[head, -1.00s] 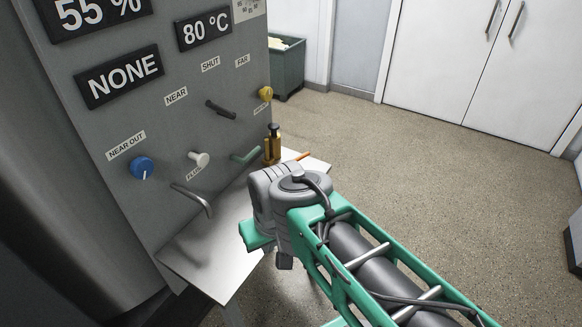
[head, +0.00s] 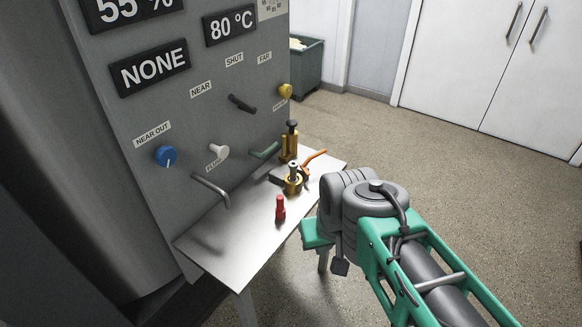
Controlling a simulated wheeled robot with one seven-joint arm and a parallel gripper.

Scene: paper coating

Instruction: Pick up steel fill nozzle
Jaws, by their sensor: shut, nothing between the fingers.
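I cannot tell for sure which object is the steel fill nozzle. A bent grey metal spout (head: 211,188) sticks out low on the machine's front, above the metal shelf (head: 222,252). On the shelf stands a small brass fitting (head: 293,184) with a pale metal top. Behind it is a brass piece with a black knob (head: 289,143), with an orange handle (head: 314,157) beside it. A red-topped piece (head: 280,207) stands nearer. My arm's grey joint is just right of the shelf; my gripper's fingers do not show.
The grey machine panel (head: 190,110) carries a blue knob (head: 166,156), a white knob (head: 218,151), a green lever (head: 264,150) and a yellow knob (head: 285,91). A dark green bin (head: 307,62) stands behind. The floor (head: 440,150) to the right is clear.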

